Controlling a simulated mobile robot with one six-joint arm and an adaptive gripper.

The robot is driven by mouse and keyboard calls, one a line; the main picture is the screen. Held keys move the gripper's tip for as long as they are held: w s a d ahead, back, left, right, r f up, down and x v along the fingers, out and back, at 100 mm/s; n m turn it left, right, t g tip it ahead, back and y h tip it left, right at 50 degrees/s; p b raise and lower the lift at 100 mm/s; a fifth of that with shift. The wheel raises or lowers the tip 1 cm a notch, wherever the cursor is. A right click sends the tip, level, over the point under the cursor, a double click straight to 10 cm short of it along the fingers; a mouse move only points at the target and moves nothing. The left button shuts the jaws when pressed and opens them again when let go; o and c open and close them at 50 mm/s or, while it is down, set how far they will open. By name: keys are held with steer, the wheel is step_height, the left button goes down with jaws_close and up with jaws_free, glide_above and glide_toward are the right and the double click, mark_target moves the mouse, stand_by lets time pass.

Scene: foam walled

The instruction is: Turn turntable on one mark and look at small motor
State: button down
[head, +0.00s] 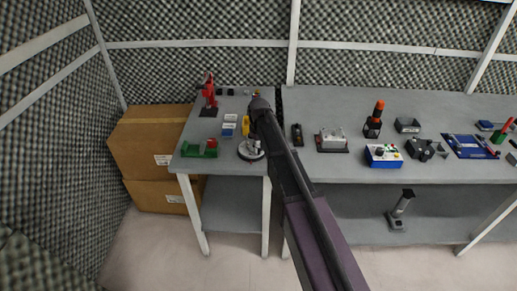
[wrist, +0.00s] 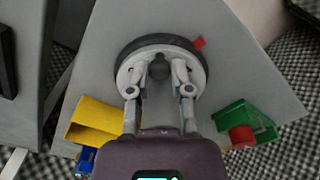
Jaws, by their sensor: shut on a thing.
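The turntable (wrist: 192,87) is a round disc with a dark rim, a pale grey top and a red mark (wrist: 199,43) at its upper right edge. In the head view the turntable (head: 248,156) is at the front of the left table, partly hidden by my gripper (head: 253,147). In the wrist view my gripper (wrist: 158,76) is over the disc, its fingers on both sides of a small dark rounded piece (wrist: 158,69) near the disc's middle. It is shut on that piece. I cannot tell whether this is the small motor or part of the turntable.
A green holder (head: 199,149) with a red part and a yellow piece (head: 246,125) are close to the turntable. A red tool (head: 209,93) stands farther back. Cardboard boxes (head: 152,145) are at the left. The right table (head: 300,100) holds several devices.

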steer(key=shift+d+n, duration=0.3)
steer(key=shift+n, duration=0.3)
steer(key=c, duration=0.5)
jaws_free()
steer(key=shift+w, duration=0.1)
steer(key=shift+c, duration=0.2)
steer(key=s+d+r+m+p, duration=0.1)
steer(key=s+d+m, duration=0.2)
steer(key=s+d, duration=0.2)
steer(key=s+d+r+m+p, duration=0.1)
steer(key=s+d+m, duration=0.2)
steer(key=s, duration=0.9)
steer(key=s+d+r+m+p, duration=0.1)
steer(key=s+d+m, duration=0.1)
steer(key=s+d, duration=0.6)
steer(key=shift+s+r+m+p, duration=0.3)
steer(key=shift+s+m, duration=0.1)
steer(key=shift+s, duration=0.1)
